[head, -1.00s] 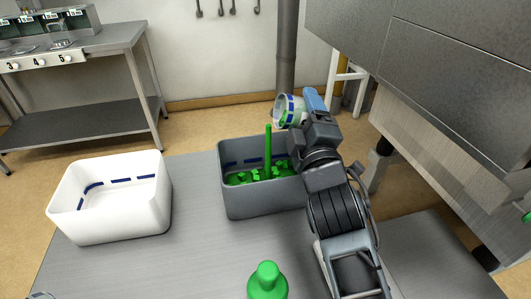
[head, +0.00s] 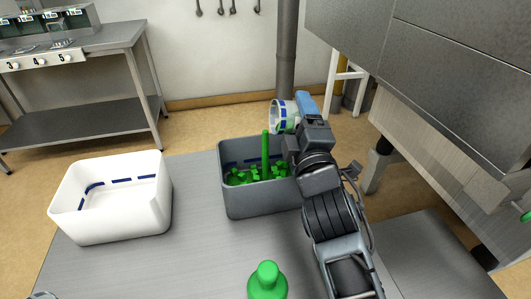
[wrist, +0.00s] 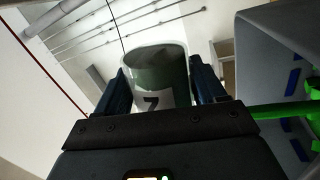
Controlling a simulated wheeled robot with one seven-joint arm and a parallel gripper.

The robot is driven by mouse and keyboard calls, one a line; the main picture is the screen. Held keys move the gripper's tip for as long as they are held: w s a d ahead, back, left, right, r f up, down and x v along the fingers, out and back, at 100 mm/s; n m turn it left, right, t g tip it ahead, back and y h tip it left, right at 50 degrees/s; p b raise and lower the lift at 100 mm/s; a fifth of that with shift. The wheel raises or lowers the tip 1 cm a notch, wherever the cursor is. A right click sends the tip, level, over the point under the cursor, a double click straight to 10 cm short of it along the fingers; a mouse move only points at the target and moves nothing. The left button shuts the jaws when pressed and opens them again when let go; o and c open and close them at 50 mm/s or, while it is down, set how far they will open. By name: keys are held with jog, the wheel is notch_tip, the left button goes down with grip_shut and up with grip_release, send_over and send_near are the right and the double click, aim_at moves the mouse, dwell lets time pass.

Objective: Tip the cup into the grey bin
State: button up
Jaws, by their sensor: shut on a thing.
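My gripper (head: 298,106) is shut on the cup (head: 279,119), a pale cup with blue marks, above the back right of the grey bin (head: 262,203). The cup is tilted, with its mouth toward the left. In the wrist view the cup (wrist: 153,100) sits between the two fingers (wrist: 160,88) and bears a dark 7; its inside looks greenish. The grey bin holds green chunks (head: 250,176) and an upright green rod (head: 265,150). The bin's wall (wrist: 270,45) also shows in the wrist view. My arm hides the bin's right side.
A white bin (head: 120,215) with a dashed blue line inside stands left on the grey table (head: 195,255). A green bottle-shaped thing (head: 267,281) stands at the front. A metal hood (head: 440,70) hangs at the right. The table between the bins is clear.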

jog(key=shift+a+f+n+y+p, duration=0.25)
jog(key=shift+n+y+p, duration=0.15)
jog(key=shift+n+p, duration=0.45)
dwell(0.4)
jog(key=shift+s+a+r+n+y+p, duration=0.1)
jog(key=shift+a+r+n+y+p, duration=0.15)
jog(key=shift+n+p, duration=0.75)
jog(key=shift+s+a+r+n+y+p, duration=0.15)
jog(key=shift+r+n+y+p, duration=0.15)
jog(key=shift+n+p, duration=0.65)
dwell(0.4)
